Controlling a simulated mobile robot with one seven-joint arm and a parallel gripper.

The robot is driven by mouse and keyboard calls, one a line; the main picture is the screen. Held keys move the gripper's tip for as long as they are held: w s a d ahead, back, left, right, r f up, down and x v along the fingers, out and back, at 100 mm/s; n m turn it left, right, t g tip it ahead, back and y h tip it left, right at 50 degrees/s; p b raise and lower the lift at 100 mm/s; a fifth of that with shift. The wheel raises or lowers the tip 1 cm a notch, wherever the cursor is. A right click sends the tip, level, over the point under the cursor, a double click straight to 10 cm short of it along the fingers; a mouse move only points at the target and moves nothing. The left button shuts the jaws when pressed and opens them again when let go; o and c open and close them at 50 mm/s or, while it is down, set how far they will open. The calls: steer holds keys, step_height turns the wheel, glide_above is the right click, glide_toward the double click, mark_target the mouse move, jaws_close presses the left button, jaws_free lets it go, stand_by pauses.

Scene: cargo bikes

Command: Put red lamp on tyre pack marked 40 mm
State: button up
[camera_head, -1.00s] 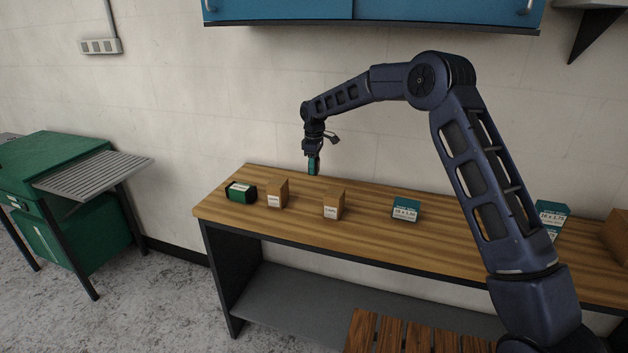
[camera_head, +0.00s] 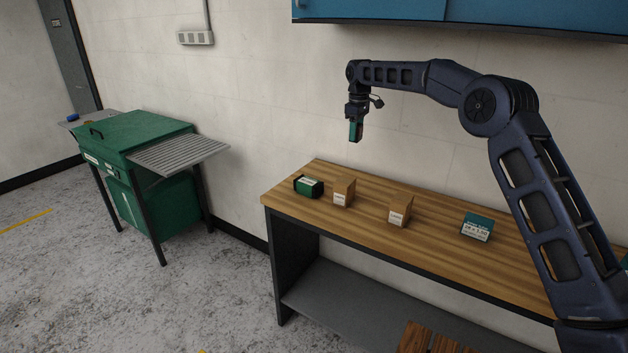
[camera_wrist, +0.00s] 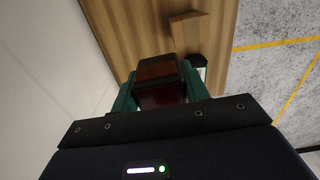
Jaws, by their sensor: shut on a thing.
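My gripper (camera_head: 355,132) hangs in the air above the left end of the bench, fingers down. In the wrist view, its teal fingers (camera_wrist: 160,92) are shut on a dark red lamp (camera_wrist: 158,70). In the head view I cannot make out the lamp between the fingers. Several packs stand on the bench: a dark green one with a white label (camera_head: 308,187), two brown boxes (camera_head: 344,190) (camera_head: 401,210), and a teal one with a white label (camera_head: 477,227). I cannot read which is marked 40 mm.
The wooden bench (camera_head: 370,222) stands against the wall, with clear top between the packs. A blue cabinet (camera_head: 470,15) hangs above. A green parts washer or cart with a slatted shelf (camera_head: 178,150) stands at the left. Open floor lies between.

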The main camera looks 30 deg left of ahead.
step_height(320, 180, up, 3)
glide_above(315, 183)
step_height(315, 183, down, 20)
steer(key=shift+f, duration=0.1)
stand_by(0.4)
steer(key=o, duration=1)
steer(key=shift+f, duration=0.1)
step_height(315, 183, up, 12)
